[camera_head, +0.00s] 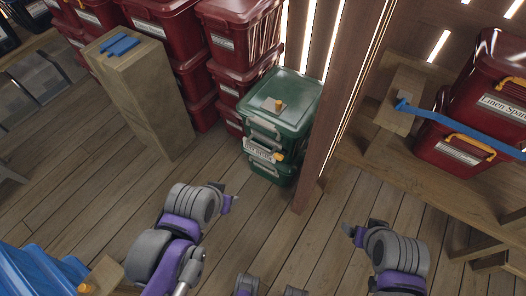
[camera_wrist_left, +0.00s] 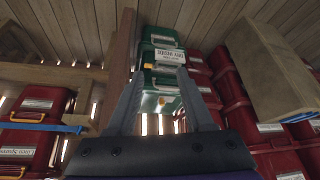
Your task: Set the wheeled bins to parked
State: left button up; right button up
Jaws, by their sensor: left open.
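A stack of green lidded bins (camera_head: 290,95) stands on the plank floor at the centre, beside a wooden post. It has grey latches, an orange piece on the lid and a white label on its front. It also shows in the left wrist view (camera_wrist_left: 162,85), beyond the fingers. I cannot see wheels on it. My left gripper (camera_head: 230,203) is in front of the stack, apart from it. Its fingers are spread and empty in the left wrist view (camera_wrist_left: 158,75). My right gripper (camera_head: 350,230) is low at the right, right of the post's foot; its fingers are too small to read.
The wooden post (camera_head: 343,100) rises right of the green stack. Red bins (camera_head: 235,45) are stacked behind. A wooden block (camera_head: 145,95) with blue pieces on top stands left. A wooden shelf (camera_head: 385,150) with more red bins is at right. A blue bin (camera_head: 35,272) sits lower left.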

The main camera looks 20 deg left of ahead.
aim_at(259, 148)
pick_arm(q)
jog(key=w+d+f+n+t+h+b, duration=0.1)
jog(key=w+f+n+t+b, duration=0.25)
jog(key=w, duration=0.55)
jog(key=w+d+f+n+t+b, duration=0.1)
jog(key=w+f+n+b, duration=0.1)
jog(key=w+f+b, duration=0.45)
jog(key=w+d+f+n+t+h+b, duration=0.1)
jog(key=w+f+n+t+b, duration=0.15)
jog(key=w+f, duration=0.6)
jog(key=w+a+f+n+t+y+b, duration=0.1)
jog(key=w+a+f+n+b, duration=0.15)
jog(key=f, duration=0.55)
jog(key=w+a+f+n+t+y+b, duration=0.1)
jog(key=w+f+n+b, duration=0.25)
jog(key=f, duration=0.35)
jog(key=w+a+f+n+t+y+b, duration=0.1)
jog(key=w+a+f+n+t+b, duration=0.2)
jog(key=f, duration=0.5)
jog(key=shift+n+g, duration=0.6)
jog(key=shift+g, duration=0.1)
jog(key=w, duration=0.3)
jog(key=w+f, duration=0.1)
jog(key=w, duration=0.7)
jog(key=shift+f, duration=0.15)
pick_arm(e)
notch_tip(259, 148, down, 25)
jog(key=s+g, duration=0.1)
jog(key=shift+s+r, duration=0.15)
